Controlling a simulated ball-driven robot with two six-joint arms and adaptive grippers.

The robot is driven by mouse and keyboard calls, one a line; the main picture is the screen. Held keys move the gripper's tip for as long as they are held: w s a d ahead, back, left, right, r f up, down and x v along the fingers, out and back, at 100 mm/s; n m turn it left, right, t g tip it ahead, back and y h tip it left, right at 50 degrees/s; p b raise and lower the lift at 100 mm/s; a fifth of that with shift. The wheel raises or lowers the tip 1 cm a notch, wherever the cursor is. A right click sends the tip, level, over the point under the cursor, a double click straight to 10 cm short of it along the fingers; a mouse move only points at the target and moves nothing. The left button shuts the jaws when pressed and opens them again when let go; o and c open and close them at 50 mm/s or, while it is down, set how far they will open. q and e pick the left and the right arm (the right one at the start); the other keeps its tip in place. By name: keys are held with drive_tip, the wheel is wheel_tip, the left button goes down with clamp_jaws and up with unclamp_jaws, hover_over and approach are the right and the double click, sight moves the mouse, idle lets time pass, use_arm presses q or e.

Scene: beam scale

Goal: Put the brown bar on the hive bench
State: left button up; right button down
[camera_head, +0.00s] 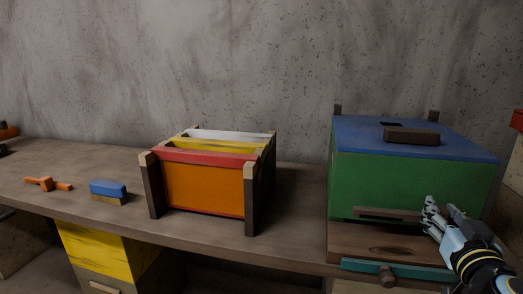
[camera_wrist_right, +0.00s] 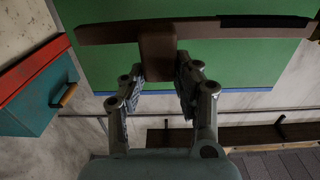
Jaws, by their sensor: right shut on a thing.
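The brown bar (camera_head: 385,213) lies along the lower front of the green hive, its right part hidden behind my right gripper in the head view. In the right wrist view the bar (camera_wrist_right: 110,32) runs across the green wall, with a square brown block at its middle. My right gripper (camera_head: 430,217) is at the hive front. In the wrist view its two fingers (camera_wrist_right: 157,80) are shut on the block of the bar. The hive bench (camera_head: 295,213) is the long wooden bench under the hive. My left gripper is out of view.
The green hive (camera_head: 400,180) has a blue lid with a brown handle. A teal drawer (camera_head: 360,266) is below it. An orange frame box (camera_head: 203,188), a blue brush (camera_head: 107,188) and an orange tool (camera_head: 47,184) stand to the left. Bare bench lies between box and hive.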

sight(427, 259)
wheel_tip(427, 259, down, 8)
drive_tip(key=b, duration=0.7)
drive_tip(key=shift+r, duration=0.1)
drive_tip(key=x, duration=0.2)
drive_tip(key=r+p+x, duration=0.1)
drive_tip(key=x, duration=0.1)
drive_tip(key=shift+w, duration=0.3)
drive_tip(key=shift+s+f, duration=0.15)
drive_tip(key=shift+s, duration=0.05)
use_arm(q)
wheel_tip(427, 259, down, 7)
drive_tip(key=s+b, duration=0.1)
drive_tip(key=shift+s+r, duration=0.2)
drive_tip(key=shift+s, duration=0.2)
use_arm(e)
drive_tip(key=v, duration=1)
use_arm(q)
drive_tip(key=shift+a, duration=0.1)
